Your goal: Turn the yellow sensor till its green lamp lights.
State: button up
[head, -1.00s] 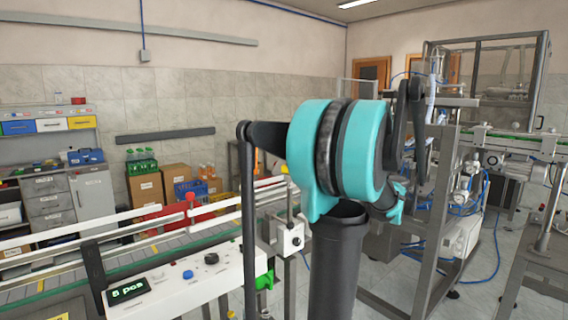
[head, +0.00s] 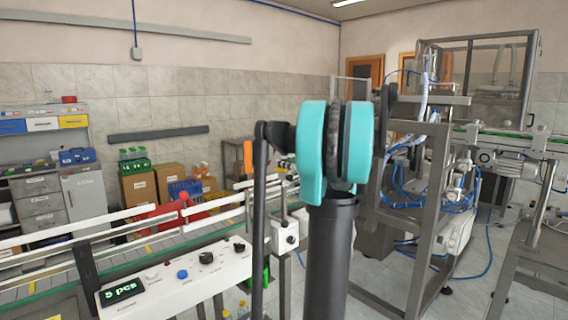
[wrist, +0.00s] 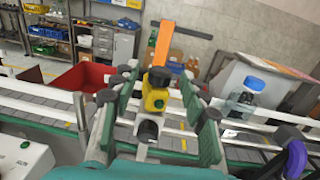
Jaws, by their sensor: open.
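The yellow sensor (wrist: 155,93) is at the middle of the wrist view, with a dark top and a black round part below it. An orange piece (wrist: 161,44) stands up behind it. My gripper (wrist: 158,82) is open, with one green-padded finger on each side of the sensor. I cannot tell whether either finger touches it. No lit green lamp is visible on the side I see. In the head view my arm covers most of this area and the gripper is not clearly seen there.
The conveyor (wrist: 60,108) with white rails runs across behind the sensor. A red crate (wrist: 82,77) lies beyond. The control box (head: 175,278) with knobs and a "5 pcs" display is at the front left.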

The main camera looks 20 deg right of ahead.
jog(key=shift+x, duration=1)
grip_shut()
